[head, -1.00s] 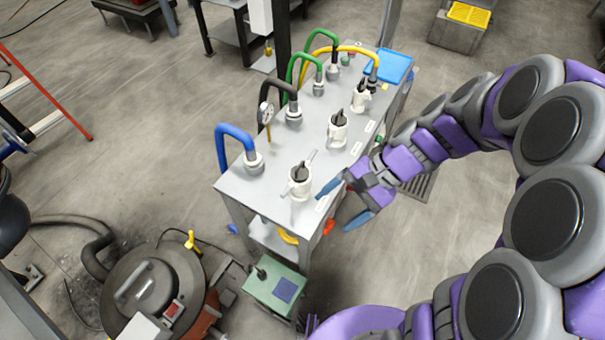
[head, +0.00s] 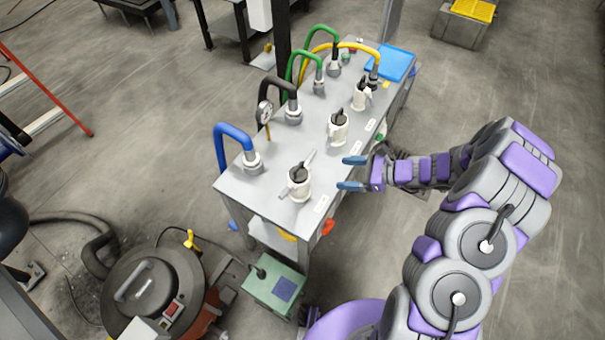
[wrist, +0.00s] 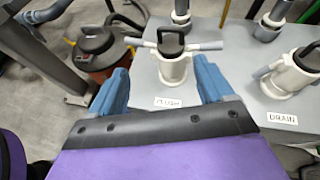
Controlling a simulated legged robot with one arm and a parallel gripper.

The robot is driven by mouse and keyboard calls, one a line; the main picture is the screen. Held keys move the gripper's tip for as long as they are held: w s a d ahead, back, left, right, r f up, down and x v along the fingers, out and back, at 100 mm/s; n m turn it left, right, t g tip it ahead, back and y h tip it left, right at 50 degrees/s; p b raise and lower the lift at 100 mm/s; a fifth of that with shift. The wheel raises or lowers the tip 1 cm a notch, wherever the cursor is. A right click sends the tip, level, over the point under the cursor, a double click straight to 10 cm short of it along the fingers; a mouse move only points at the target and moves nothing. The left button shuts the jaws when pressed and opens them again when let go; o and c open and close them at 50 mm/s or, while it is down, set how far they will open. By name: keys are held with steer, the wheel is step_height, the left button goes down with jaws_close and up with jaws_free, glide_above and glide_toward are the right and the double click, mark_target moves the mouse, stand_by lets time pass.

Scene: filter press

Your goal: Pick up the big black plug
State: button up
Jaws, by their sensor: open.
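A black plug (head: 299,172) with a loop handle sits in the nearest white fitting (head: 300,188) on the grey metal table. In the wrist view this plug (wrist: 173,34) shows upright, ahead and between my fingers. Similar black plugs sit in the middle fitting (head: 338,120) and the far fitting (head: 361,92); I cannot tell which is biggest. My gripper (head: 352,173) is open and empty, its blue fingers pointing left over the table's right edge, to the right of the nearest fitting and apart from it. The fingers (wrist: 160,78) show spread in the wrist view.
Blue (head: 234,133), black (head: 278,84), green and yellow hoses rise along the table's (head: 268,172) far side. A blue tray (head: 390,64) lies at the back. A DRAIN label (wrist: 282,118) marks the neighbouring fitting. A green box (head: 275,288) stands in front.

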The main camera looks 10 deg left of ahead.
step_height(320, 180, down, 2)
steer(key=m, duration=0.1)
steer(key=b, duration=0.2)
glide_toward(300, 173)
steer(key=a, duration=0.4)
steer(key=shift+t, duration=0.3)
steer(key=shift+b+x, duration=0.7)
steer(key=shift+x, duration=2.25)
steer(key=shift+r, duration=0.1)
steer(key=c, duration=0.9)
